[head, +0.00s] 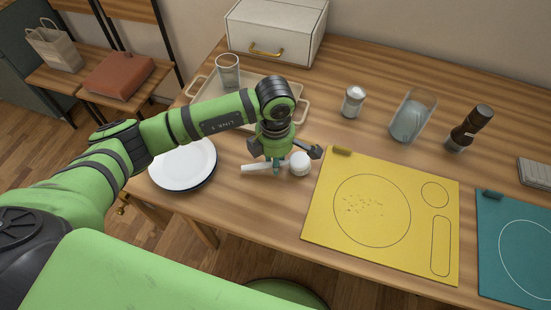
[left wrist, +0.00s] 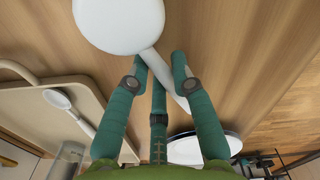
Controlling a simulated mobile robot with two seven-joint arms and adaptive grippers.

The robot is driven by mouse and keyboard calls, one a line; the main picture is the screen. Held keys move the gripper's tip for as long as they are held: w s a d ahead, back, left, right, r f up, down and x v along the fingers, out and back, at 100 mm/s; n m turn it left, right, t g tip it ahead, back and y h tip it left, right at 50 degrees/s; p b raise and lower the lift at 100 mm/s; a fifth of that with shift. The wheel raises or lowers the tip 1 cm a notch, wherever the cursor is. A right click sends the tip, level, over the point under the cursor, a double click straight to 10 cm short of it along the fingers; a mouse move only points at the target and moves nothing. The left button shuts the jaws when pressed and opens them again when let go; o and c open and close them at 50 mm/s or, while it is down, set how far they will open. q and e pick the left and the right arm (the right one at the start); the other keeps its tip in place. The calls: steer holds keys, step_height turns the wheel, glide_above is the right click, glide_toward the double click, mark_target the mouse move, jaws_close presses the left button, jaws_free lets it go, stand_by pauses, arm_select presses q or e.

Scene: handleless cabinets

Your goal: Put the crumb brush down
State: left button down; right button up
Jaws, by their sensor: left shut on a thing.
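The crumb brush is white, with a round head (head: 300,163) and a straight handle (head: 257,167). My left gripper (head: 277,168) is shut on its handle, over the wooden table between the white plate and the yellow mat. In the left wrist view the round head (left wrist: 120,20) shows large at the top, and the handle (left wrist: 170,80) passes between the green fingers (left wrist: 160,75). I cannot tell whether the brush touches the table. My right gripper is in neither view.
A white plate (head: 183,164) lies left of the gripper. Behind it is a tray (head: 205,88) with a glass (head: 228,70). The yellow mat (head: 320,225) bears dark crumbs (head: 365,204). A shaker (head: 352,102) stands farther back. Bare table lies behind the yellow mat.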

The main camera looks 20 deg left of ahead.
arm_select(q)
steer(key=shift+f, duration=0.35)
steer(key=shift+f, duration=0.1)
steer(key=shift+f, duration=0.15)
steer(key=c, duration=1.1)
jaws_free()
